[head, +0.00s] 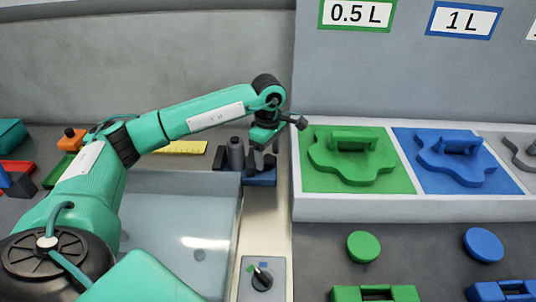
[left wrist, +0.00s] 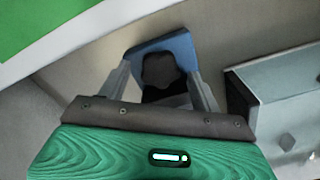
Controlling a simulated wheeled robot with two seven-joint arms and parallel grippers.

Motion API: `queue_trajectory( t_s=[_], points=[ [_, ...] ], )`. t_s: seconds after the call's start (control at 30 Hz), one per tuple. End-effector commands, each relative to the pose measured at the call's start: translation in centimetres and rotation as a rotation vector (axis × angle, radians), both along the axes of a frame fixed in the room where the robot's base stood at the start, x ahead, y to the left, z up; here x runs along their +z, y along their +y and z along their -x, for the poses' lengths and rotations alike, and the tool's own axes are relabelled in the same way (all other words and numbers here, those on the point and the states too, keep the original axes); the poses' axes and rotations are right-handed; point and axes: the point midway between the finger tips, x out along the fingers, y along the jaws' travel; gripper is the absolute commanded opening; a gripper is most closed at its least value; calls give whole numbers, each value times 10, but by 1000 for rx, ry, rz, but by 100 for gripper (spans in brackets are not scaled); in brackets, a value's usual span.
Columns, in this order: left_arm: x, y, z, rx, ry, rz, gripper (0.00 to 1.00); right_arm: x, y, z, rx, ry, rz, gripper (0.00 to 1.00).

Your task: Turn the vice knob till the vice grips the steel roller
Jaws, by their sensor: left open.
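The small vice with a blue base (head: 260,178) stands at the back, just left of the raised white-edged platform. The grey steel roller (head: 236,154) stands upright at its left side, by the dark jaws. I cannot tell whether the jaws touch it. My left gripper (head: 263,152) points down over the right part of the vice and hides the knob there. In the left wrist view, the dark lobed vice knob (left wrist: 160,71) lies between the spread fingers of that gripper, against a blue plate (left wrist: 182,46). No firm contact is visible. My right gripper is out of view.
A selector switch (head: 262,280) is in front. The platform at right holds a green fixture (head: 352,157) and a blue fixture (head: 458,157). A yellow ruler (head: 183,147) lies behind my arm.

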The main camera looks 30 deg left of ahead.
Motion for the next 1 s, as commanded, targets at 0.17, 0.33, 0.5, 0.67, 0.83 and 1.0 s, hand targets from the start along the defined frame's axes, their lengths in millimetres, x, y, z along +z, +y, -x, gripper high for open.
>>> queue_trajectory(
  t_s=[0.17,0.33,0.5,0.67,0.83,1.0],
  points=[
    [31,0,-1,-1,-6,0,65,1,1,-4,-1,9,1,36],
    [72,0,-1,0,-6,1,65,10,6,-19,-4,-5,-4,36],
    [106,0,-1,1,-5,0,65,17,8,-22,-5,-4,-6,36],
    [126,0,-1,0,-4,0,65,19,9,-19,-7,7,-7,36],
    [132,0,0,0,-1,0,65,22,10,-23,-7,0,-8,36],
    [133,0,0,0,-1,0,65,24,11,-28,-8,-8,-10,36]
  ],
)
